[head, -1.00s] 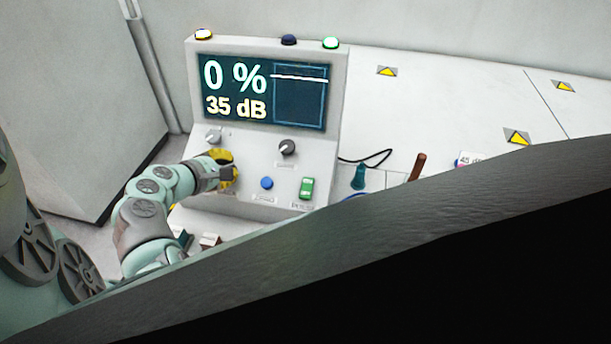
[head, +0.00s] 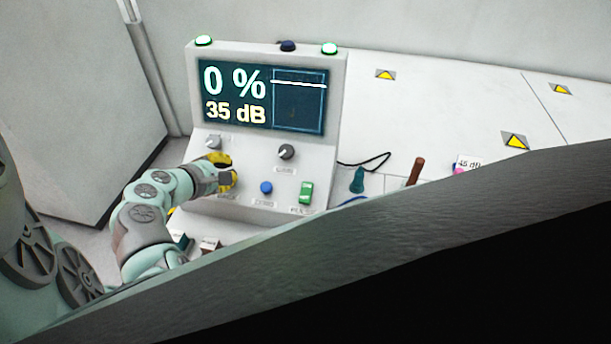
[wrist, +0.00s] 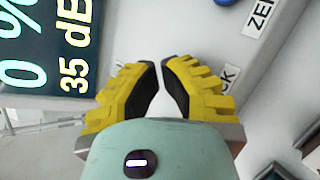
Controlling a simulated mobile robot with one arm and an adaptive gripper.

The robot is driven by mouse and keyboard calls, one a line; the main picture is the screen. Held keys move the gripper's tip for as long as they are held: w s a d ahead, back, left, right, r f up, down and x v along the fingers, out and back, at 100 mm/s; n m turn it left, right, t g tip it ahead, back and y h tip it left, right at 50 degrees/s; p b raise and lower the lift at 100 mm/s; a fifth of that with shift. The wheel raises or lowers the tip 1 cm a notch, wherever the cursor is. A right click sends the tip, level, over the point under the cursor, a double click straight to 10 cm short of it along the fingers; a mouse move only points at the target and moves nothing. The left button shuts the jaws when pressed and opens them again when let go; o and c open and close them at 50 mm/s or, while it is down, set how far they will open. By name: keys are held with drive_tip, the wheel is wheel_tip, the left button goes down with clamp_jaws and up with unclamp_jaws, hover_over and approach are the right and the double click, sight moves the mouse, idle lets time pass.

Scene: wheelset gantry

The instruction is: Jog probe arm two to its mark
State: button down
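The grey control console (head: 330,110) has a dark screen (head: 240,95) reading 0 % and 35 dB. A white trace runs near the top of the screen's right-hand box. My gripper (head: 228,178) is at the panel's lower left, below the left knob. In the wrist view its yellow fingers (wrist: 160,64) stand slightly apart, with pale panel showing between them. They partly cover a label. I see no probe arm clearly.
A teal tool (head: 357,180) and a brown handle (head: 416,171) stand to the right. A dark slanting beam (head: 400,230) blocks the lower right.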

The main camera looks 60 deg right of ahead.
drive_tip(key=shift+a+r, duration=0.2)
drive_tip(key=shift+r, duration=0.2)
drive_tip(key=r+p, duration=0.1)
drive_tip(key=a+r+p, duration=0.1)
drive_tip(key=r+p, duration=0.1)
drive_tip(key=a+r+p, duration=0.1)
drive_tip(key=shift+s+r, duration=0.3)
drive_tip(key=shift+s, duration=0.1)
idle(0.8)
